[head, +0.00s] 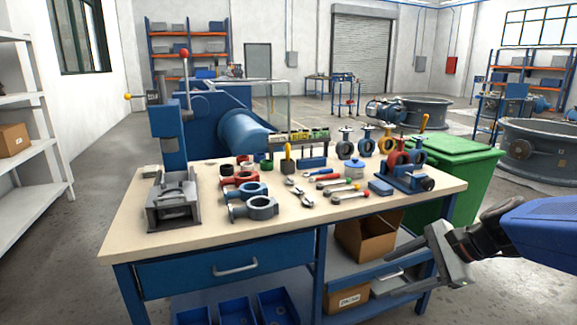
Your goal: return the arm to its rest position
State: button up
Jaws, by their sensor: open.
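My gripper (402,266) is at the lower right of the head view, in front of the right end of the workbench and below its top. Its two grey fingers point left and stand apart, with nothing between them. My blue arm comes in from the right edge. The workbench (290,222) has a pale top and a blue frame. A red valve (398,162) sits in a blue fixture at the right end.
A grey vise (173,205) stands on the bench's left end, with wrenches (350,195) near the middle. A cardboard box (365,240) sits on the shelf behind my gripper. A green bin (465,165) stands behind my arm. The floor at left is clear.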

jog(key=s+d+f+n+h, duration=0.2)
jog(key=s+n+h, duration=0.5)
jog(key=s+n, duration=0.8)
jog(key=shift+d+n+h, duration=0.4)
jog(key=shift+d+n, duration=0.2)
jog(key=shift+n, duration=0.2)
